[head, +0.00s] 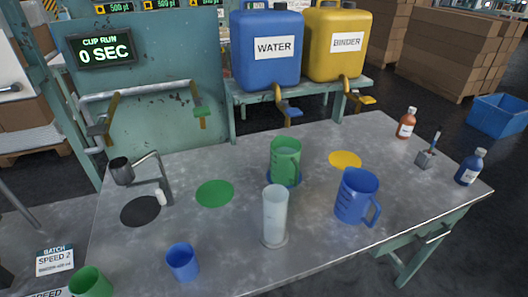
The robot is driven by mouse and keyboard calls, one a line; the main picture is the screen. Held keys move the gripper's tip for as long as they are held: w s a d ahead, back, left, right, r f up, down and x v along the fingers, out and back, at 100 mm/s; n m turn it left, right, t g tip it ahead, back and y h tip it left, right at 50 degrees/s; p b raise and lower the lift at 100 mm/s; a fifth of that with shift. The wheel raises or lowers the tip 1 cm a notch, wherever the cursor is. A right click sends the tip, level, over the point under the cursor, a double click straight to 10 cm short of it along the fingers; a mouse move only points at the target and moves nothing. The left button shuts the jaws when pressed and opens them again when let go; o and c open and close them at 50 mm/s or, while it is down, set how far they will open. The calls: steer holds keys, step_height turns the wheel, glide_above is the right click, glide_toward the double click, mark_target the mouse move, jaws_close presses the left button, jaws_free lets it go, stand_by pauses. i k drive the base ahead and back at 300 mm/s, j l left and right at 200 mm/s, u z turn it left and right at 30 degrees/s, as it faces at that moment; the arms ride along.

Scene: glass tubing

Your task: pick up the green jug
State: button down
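The green jug (286,157) stands upright near the middle of the metal table (330,255), on a blue round spot (296,182) that shows around its base. I cannot make out a handle on it. A clear, pale measuring cylinder (274,212) stands just in front of it and slightly left in the picture, close to the jug's lower part. A blue jug (357,196) with its handle to the right stands to the right and nearer. My gripper is not in view.
A green spot (215,193), a yellow spot (345,159) and a black spot (140,211) lie bare. A small cup viscosity stand (150,172) is at left. A blue cup (182,262) and a green cup (90,283) are in front. Bottles (407,123) (470,167) stand at right.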

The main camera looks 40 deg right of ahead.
mark_target(288, 165)
steer(key=k+l+z, duration=0.15)
steer(key=z, duration=0.2)
steer(key=k+l+z, duration=0.1)
steer(key=z, duration=0.25)
steer(key=k+l+z, duration=0.1)
steer(key=l+z, duration=0.25)
steer(key=j, duration=0.1)
